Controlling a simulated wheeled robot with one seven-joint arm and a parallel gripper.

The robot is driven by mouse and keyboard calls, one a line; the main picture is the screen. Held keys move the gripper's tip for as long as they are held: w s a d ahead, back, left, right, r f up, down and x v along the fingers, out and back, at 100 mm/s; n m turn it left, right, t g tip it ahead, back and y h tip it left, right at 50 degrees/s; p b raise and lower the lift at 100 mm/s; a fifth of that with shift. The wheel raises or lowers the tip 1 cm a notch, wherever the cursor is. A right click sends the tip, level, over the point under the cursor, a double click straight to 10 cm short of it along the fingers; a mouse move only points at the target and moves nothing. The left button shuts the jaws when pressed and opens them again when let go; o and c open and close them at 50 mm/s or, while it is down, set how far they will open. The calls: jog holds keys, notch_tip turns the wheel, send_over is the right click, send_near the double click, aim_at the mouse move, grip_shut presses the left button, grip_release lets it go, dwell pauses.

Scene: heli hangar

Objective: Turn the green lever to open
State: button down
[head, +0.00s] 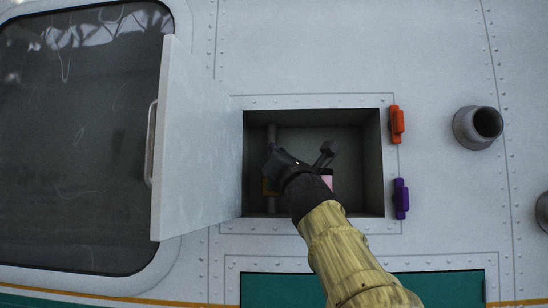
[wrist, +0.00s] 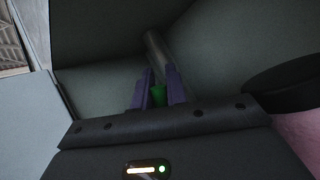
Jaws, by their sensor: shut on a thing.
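The green lever (wrist: 158,95) shows in the wrist view as a small green piece between the two purple fingers of my gripper (wrist: 158,90). The fingers are shut on it. A grey pipe (wrist: 157,50) runs up behind the lever. In the head view my gripper (head: 270,160) reaches into the open box in the white wall, at the left pipe (head: 272,137). There my arm and gripper hide the lever, so its angle cannot be told.
The box's white door (head: 200,150) stands open to the left. Inside, a dark knob (head: 327,150) and a pink part (head: 327,182) sit right of my gripper. An orange latch (head: 397,124) and a purple latch (head: 401,198) are on the wall to the right. A round pipe end (head: 478,127) sticks out farther right.

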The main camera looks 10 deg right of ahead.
jog(key=c, duration=1.7)
grip_release()
jog(key=shift+b+v, duration=0.85)
jog(key=shift+v, duration=0.05)
jog(key=b+v, duration=1.2)
jog(key=v, duration=0.3)
jog(key=shift+s+f, duration=0.2)
jog(key=shift+s, duration=0.1)
jog(key=shift+o, duration=0.3)
